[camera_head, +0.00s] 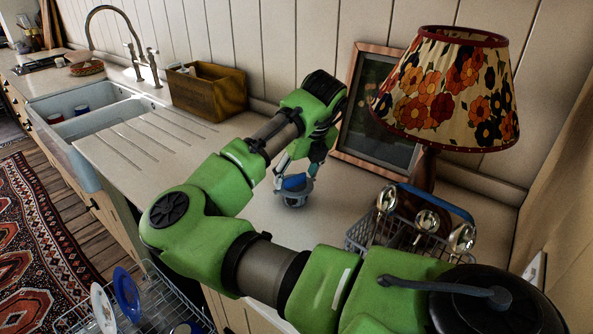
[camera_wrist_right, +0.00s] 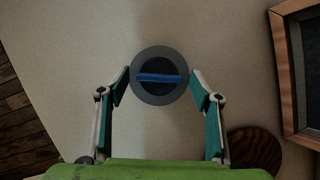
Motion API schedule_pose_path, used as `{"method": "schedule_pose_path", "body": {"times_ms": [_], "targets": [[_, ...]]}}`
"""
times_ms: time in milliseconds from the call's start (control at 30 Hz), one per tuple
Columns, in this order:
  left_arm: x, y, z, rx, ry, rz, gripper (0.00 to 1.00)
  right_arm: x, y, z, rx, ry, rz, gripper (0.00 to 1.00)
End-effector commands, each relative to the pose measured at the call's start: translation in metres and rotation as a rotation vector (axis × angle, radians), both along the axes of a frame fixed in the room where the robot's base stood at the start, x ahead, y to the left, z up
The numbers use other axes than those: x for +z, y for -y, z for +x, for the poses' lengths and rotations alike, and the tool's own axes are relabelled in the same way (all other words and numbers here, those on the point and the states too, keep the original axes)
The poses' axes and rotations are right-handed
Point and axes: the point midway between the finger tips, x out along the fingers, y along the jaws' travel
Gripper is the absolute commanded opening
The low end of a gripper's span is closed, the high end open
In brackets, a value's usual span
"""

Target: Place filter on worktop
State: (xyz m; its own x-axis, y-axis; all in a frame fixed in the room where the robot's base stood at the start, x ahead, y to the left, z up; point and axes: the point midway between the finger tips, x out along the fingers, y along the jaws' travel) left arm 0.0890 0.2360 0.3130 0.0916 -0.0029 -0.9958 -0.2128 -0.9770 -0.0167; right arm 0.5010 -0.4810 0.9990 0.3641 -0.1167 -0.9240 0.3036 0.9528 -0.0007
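The filter (camera_head: 294,196) is a small round grey piece with a blue bar across its top. It is at the worktop (camera_head: 250,215), in front of the picture frame. In the right wrist view the filter (camera_wrist_right: 160,92) shows from above as a grey disc. My right gripper (camera_head: 298,172) is over it, pointing down. Its fingers (camera_wrist_right: 160,72) stand wide apart on both sides of the disc, very close to its rim, with no clear grip on it. The filter's underside is hidden. My left gripper is not in view.
A patterned lamp (camera_head: 450,90) and a framed picture (camera_head: 372,115) stand at the back right. A wire basket (camera_head: 362,238) with metal and blue items is right of the filter. A wooden box (camera_head: 207,90) and sink (camera_head: 75,120) are left. Worktop around the filter is clear.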

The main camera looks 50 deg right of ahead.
Motion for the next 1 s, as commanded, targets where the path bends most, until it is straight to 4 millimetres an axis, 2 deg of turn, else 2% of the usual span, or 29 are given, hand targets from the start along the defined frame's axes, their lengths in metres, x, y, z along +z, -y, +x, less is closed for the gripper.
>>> {"method": "schedule_pose_path", "body": {"times_ms": [133,267,500,700,833,1000], "targets": [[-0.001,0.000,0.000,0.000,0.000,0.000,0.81,0.004,0.000,0.000,0.000,0.002,-0.001,0.59],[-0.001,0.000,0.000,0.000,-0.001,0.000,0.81,0.019,-0.001,-0.005,-0.001,0.004,-0.002,0.59],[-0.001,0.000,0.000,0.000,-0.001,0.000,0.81,0.067,-0.007,-0.024,-0.002,0.005,-0.001,0.59],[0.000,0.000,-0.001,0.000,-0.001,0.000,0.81,0.100,-0.011,-0.037,-0.001,0.003,-0.001,0.59],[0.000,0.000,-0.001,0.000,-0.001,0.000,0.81,0.111,-0.013,-0.042,0.000,0.001,-0.001,0.59],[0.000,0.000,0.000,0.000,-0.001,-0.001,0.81,0.115,-0.014,-0.044,0.001,0.000,0.001,0.59]]}}
